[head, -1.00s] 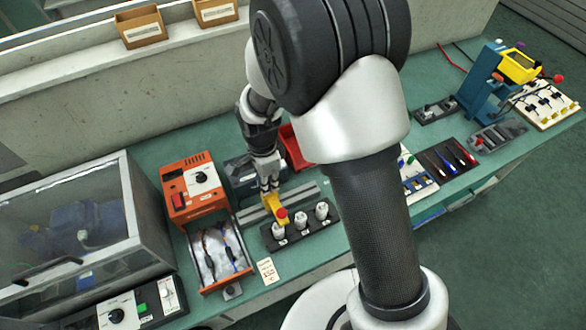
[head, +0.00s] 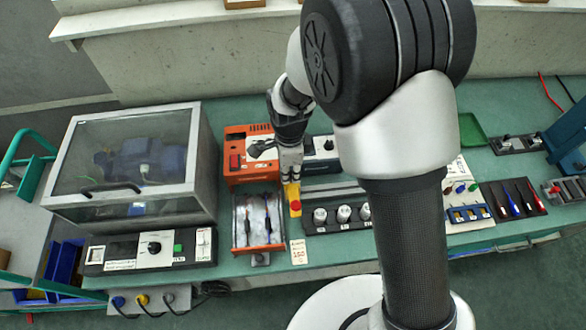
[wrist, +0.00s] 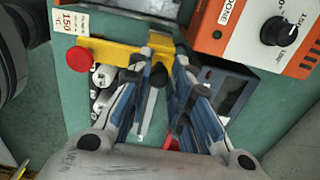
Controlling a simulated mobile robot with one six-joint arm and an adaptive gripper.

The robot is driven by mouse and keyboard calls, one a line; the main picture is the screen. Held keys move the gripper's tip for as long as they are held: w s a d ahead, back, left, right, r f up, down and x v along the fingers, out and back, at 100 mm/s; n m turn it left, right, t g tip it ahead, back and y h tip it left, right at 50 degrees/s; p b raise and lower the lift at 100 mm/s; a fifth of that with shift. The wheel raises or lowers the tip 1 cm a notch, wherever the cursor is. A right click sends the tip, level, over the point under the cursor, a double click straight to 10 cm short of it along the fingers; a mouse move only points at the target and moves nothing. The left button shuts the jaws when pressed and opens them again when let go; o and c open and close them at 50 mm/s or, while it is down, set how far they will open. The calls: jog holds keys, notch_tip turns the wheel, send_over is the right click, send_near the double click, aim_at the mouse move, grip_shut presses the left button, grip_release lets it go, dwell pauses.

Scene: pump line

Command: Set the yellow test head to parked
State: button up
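A yellow piece with a red knob (head: 294,199) hangs at my gripper (head: 291,180), between the orange unit's drawer and the row of white round parts. In the wrist view the yellow piece (wrist: 108,52) lies across my fingertips (wrist: 165,62), which look closed on its right end. Its red knob faces left there. Whether it is raised or touching the bench is hard to tell. The blue stand (head: 572,130), which carried another yellow block in the earlier view, is cut off at the right edge; that block is out of view. I cannot tell which is the test head.
The orange unit (head: 250,172) has its drawer (head: 258,247) open, with probes inside. A black strip (head: 350,225) holds white round parts. A clear-lidded case (head: 135,165) stands at left. A card (head: 299,252) reads 150. Screwdrivers lie on a dark mat at right.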

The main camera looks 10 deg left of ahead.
jog(key=shift+o, duration=0.8)
jog(key=shift+a, duration=0.15)
jog(key=shift+o, duration=1.2)
jog(key=shift+r, duration=0.1)
notch_tip(320, 180, up, 12)
jog(key=s+d+r+n+t, duration=0.1)
jog(key=s+d+r+n, duration=0.15)
jog(key=d+r, duration=0.5)
jog(key=s+d+r+n+t, duration=0.1)
jog(key=s+d+r+n, duration=0.2)
jog(key=s+d+n, duration=0.3)
jog(key=s+d+r+n+t, duration=0.2)
jog(key=s+d+r+n, duration=0.1)
jog(key=s+d+n, duration=0.3)
jog(key=s+d, duration=0.2)
jog(key=d, duration=0.2)
jog(key=shift+s+t+b, duration=0.2)
jog(key=shift+t+b, duration=0.1)
jog(key=shift+b, duration=0.05)
